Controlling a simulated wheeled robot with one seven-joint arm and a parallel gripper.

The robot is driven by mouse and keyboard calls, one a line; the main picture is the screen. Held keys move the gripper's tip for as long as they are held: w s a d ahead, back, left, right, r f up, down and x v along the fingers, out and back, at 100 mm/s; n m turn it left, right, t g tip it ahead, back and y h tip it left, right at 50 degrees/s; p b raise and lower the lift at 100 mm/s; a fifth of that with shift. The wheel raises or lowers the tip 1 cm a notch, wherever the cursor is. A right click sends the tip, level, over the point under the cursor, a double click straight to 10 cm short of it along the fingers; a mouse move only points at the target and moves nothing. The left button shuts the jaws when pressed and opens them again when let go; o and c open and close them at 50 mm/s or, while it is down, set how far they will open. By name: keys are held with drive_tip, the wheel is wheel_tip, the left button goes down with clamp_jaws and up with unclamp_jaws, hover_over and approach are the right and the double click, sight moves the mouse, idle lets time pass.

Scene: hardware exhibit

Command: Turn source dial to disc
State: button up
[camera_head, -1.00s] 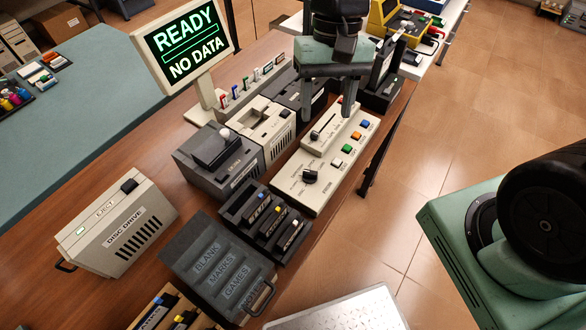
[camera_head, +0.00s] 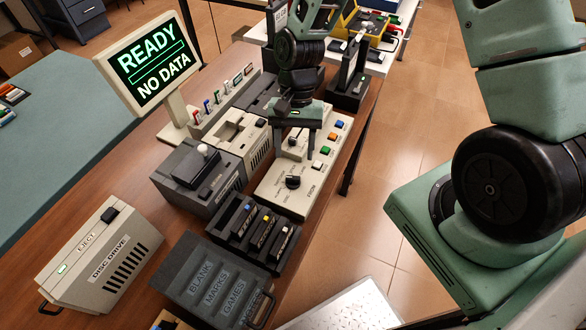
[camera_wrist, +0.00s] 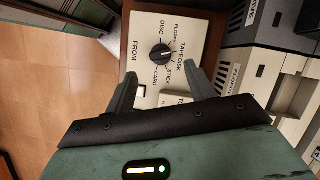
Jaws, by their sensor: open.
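The source dial (camera_head: 292,182) is a black knob on the near end of the cream control panel (camera_head: 268,192). In the wrist view the dial (camera_wrist: 161,54) has printed labels around it, including DISC, FLOPPY, STICK and CARD, with FROM to the left. Its light pointer mark seems to face right, away from DISC; the exact setting is hard to read. My gripper (camera_head: 293,138) is open and empty above the panel, beyond the dial in the head view. In the wrist view my gripper's fingers (camera_wrist: 160,76) are spread below the dial, not touching it.
The screen (camera_head: 150,62) reads READY, NO DATA. A dark grey unit with a white-knobbed lever (camera_head: 206,150) stands left of the panel. A black rack of cartridges (camera_head: 252,232) and a disc drive (camera_head: 105,255) are nearer. Coloured buttons (camera_head: 326,151) line the panel's right side.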

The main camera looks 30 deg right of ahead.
sight(293, 177)
drive_tip(key=x, duration=0.6)
drive_tip(key=shift+s+f+p, duration=0.1)
drive_tip(key=shift+f+p, duration=0.2)
drive_tip(key=shift+f, duration=0.05)
drive_tip(key=c, duration=1)
